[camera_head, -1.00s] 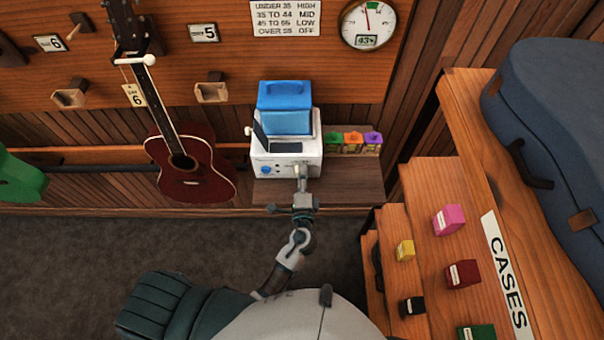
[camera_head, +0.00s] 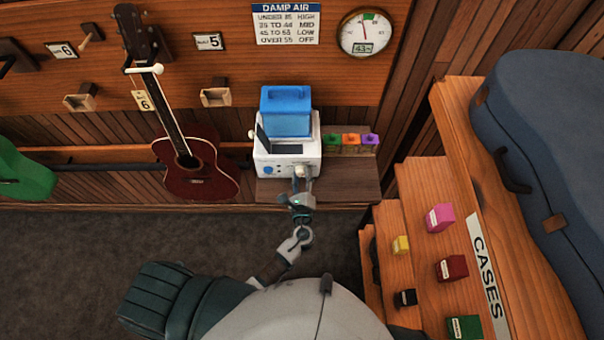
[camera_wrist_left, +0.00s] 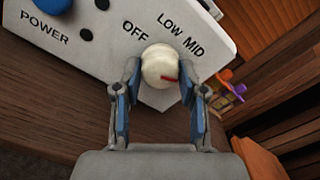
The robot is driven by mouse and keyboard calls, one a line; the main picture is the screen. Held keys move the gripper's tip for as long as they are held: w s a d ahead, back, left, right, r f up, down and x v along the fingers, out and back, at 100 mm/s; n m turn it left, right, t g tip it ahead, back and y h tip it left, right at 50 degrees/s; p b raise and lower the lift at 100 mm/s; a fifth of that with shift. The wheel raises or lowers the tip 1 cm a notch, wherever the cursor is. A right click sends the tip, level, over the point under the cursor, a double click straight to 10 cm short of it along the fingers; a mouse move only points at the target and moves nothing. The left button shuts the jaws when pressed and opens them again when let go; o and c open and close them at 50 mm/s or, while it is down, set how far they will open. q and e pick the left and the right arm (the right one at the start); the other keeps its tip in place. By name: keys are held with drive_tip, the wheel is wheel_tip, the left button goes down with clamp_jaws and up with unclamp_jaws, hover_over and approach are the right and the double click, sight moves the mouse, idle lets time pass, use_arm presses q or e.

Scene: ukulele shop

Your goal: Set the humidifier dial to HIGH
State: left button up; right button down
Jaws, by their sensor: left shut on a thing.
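The white humidifier (camera_head: 262,160) with a blue tank (camera_head: 286,111) stands on a low wooden shelf. Its front panel (camera_wrist_left: 100,30) fills the top of the left wrist view, with the printed words POWER, OFF, LOW and MID. The cream round dial (camera_wrist_left: 158,62) has a red mark on its lower right side, pointing right, away from OFF. No HIGH label shows. My left gripper (camera_wrist_left: 160,88) is shut on the dial, one finger on each side. In the head view my left gripper (camera_head: 301,182) is at the right of the humidifier's front. My right gripper is out of view.
A DAMP AIR sign (camera_head: 286,24) and a round gauge (camera_head: 366,33) reading about 43 hang above. A stepped CASES stand (camera_head: 415,270) is at the right.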

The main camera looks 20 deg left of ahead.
use_arm(q)
drive_tip(key=shift+f+m+p, duration=0.1)
drive_tip(key=shift+m+p, duration=0.2)
drive_tip(key=shift+m, duration=0.3)
drive_tip(key=shift+f, duration=0.1)
drive_tip(key=o, duration=1)
drive_tip(key=shift+c, duration=0.2)
drive_tip(key=shift+o, duration=0.9)
drive_tip(key=shift+w, duration=0.1)
drive_tip(key=shift+s+d, duration=0.1)
drive_tip(key=shift+s, duration=0.15)
drive_tip(key=v, duration=1.1)
drive_tip(key=shift+s, duration=0.25)
drive_tip(key=shift+d, duration=0.1)
